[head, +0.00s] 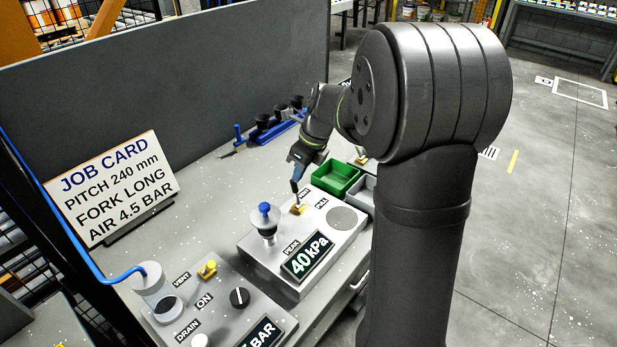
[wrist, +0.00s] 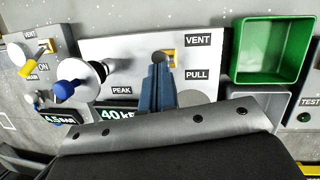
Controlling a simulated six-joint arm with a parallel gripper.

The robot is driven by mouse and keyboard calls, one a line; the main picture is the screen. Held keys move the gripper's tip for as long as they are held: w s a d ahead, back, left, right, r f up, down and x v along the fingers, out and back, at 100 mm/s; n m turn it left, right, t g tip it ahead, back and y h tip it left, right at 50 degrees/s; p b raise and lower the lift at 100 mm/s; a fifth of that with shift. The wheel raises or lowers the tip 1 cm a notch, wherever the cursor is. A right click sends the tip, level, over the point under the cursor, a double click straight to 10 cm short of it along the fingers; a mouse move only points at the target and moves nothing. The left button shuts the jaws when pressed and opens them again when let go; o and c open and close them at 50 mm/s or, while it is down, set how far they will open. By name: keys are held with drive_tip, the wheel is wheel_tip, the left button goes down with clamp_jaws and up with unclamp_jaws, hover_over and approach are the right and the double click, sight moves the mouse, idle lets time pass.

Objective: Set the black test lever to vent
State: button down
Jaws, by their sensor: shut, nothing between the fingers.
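The black test lever (wrist: 159,57) shows in the wrist view as a dark knob in front of its yellow base plate (wrist: 172,54). The VENT label (wrist: 198,38) is above and to its right, the PULL label (wrist: 197,75) below and to its right. My gripper (wrist: 158,66) is shut and empty, its blue-grey fingertips right at the knob; I cannot tell whether they touch it. Which setting the lever is in is unclear.
A blue-tipped post (head: 265,215) and a 40 kPa display (head: 306,257) share the lever's panel. A green bin (head: 335,178) stands behind it. Another panel with its own VENT label (head: 181,279) and a black dial (head: 239,297) is at front left.

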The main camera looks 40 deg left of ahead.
drive_tip(key=shift+a+f+h, duration=0.15)
drive_tip(key=shift+a+h, duration=0.85)
drive_tip(key=shift+a, duration=0.1)
drive_tip(key=shift+a+f, duration=0.15)
drive_tip(key=shift+a, duration=0.45)
drive_tip(key=w+d+r, duration=0.2)
drive_tip(key=d+r, duration=0.1)
drive_tip(key=r, duration=0.9)
drive_tip(key=shift+r, duration=0.3)
